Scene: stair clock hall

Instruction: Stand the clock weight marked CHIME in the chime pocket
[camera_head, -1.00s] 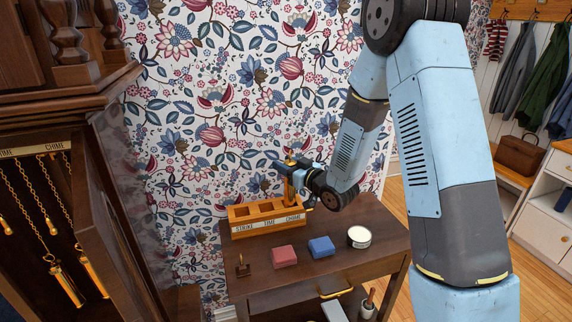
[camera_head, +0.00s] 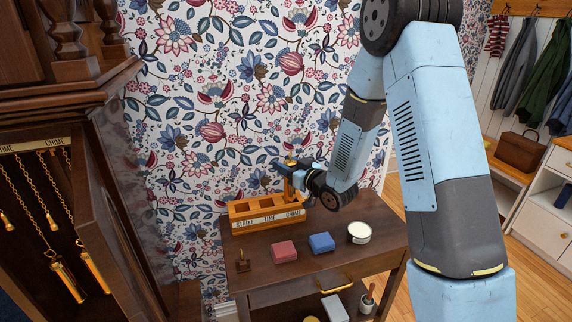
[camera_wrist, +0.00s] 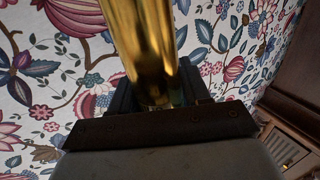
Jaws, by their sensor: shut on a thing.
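A brass clock weight (camera_head: 289,181) is held upright in my gripper (camera_head: 286,166), with its lower part at the right end of the wooden rack (camera_head: 245,211). The rack has pockets labelled STRIKE, TIME and CHIME, and the weight is at the CHIME pocket (camera_head: 293,213). I cannot tell whether its base rests on the pocket floor. In the wrist view the shiny brass weight (camera_wrist: 143,45) stands between the jaws, which are shut on it. Its marking does not show.
On the small table (camera_head: 340,235) are a red block (camera_head: 284,251), a blue block (camera_head: 321,243), a white tin (camera_head: 359,233) and a small brown item (camera_head: 243,263). The clock case (camera_head: 120,230) with hanging brass weights (camera_head: 68,280) stands at left.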

